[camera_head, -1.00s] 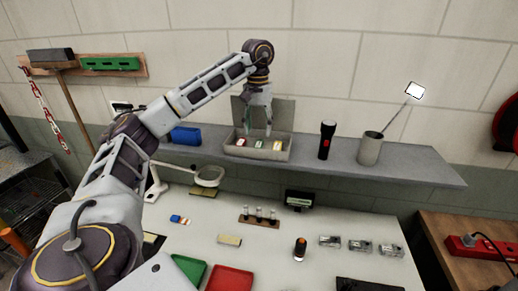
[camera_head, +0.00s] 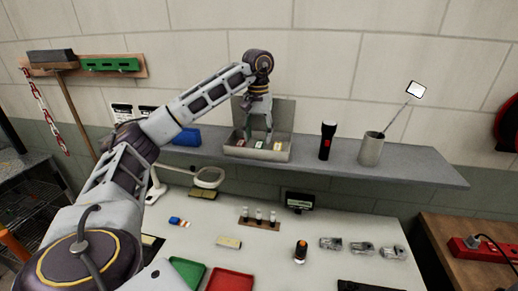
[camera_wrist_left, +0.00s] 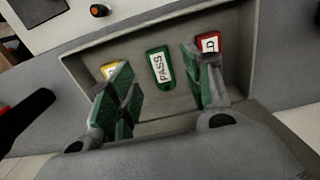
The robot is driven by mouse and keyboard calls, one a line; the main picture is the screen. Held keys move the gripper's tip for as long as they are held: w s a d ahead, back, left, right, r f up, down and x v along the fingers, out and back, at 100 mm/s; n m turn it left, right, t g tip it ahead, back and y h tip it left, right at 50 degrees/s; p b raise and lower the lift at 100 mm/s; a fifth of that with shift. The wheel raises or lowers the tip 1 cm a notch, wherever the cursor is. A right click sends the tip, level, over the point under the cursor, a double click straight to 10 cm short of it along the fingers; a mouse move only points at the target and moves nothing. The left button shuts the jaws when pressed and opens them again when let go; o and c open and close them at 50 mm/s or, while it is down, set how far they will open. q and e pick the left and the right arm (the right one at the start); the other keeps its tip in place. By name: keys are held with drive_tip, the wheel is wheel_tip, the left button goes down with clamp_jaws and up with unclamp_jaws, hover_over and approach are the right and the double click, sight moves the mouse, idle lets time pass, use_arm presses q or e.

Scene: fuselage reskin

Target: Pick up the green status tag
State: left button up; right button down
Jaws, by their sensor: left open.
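The green status tag (camera_wrist_left: 160,68), marked PASS, lies in the middle of an open grey box (camera_head: 230,152) on the wall shelf. In the head view the tag (camera_head: 259,145) is small and partly hard to make out. My left gripper (camera_head: 258,137) points down into the box. In the left wrist view its open green-padded fingers (camera_wrist_left: 160,85) stand on either side of the green tag, with nothing held between them. A red tag (camera_wrist_left: 208,43) lies by the right finger and a yellow tag (camera_wrist_left: 109,69) is partly hidden behind the left finger. My right gripper is not in view.
The box's raised lid (camera_head: 285,112) stands behind the gripper. On the shelf (camera_head: 420,174) are a blue case (camera_head: 187,137) to the left, and a black flashlight (camera_head: 327,140) and a grey cup (camera_head: 370,149) to the right. Box walls closely surround the tags.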

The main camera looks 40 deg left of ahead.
sight(258, 146)
use_arm(q)
drive_tip(key=shift+f, duration=1.7)
drive_tip(key=c, duration=0.9)
